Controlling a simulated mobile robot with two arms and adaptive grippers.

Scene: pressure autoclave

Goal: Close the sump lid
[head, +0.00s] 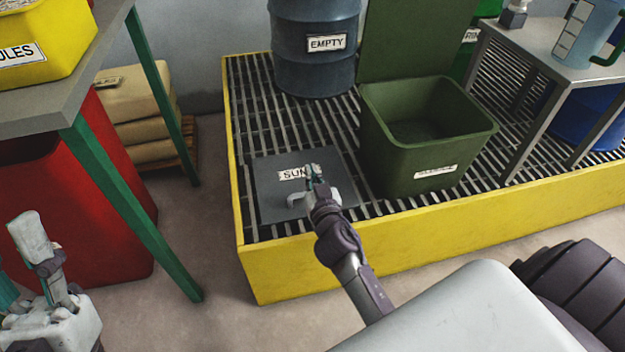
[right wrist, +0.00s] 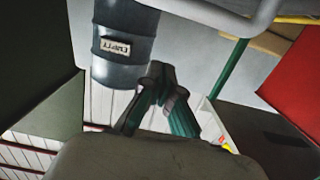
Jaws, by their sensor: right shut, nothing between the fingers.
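The sump lid (head: 272,177) is a grey square plate on the grating, with a partly covered label starting "SU" and a pale bar handle (head: 294,200) near its front. It looks flat or nearly flat; I cannot tell whether it sits flush. My right gripper (head: 313,172) is over the lid, shut and empty, and hides part of the label and handle. Its fingers (right wrist: 165,88) also show in the right wrist view, with a grey bar (right wrist: 215,22) across the top. Contact with the lid cannot be told. My left gripper (head: 35,240) is at the lower left, away from the lid; its jaws are unclear.
A yellow-rimmed platform (head: 430,237) carries the grating. An open green bin (head: 415,150) stands right of the lid, a blue-grey "EMPTY" drum (head: 313,65) behind. A grey table (head: 560,60) stands at right. A green-legged table (head: 130,190) and red bin (head: 110,230) are at left.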

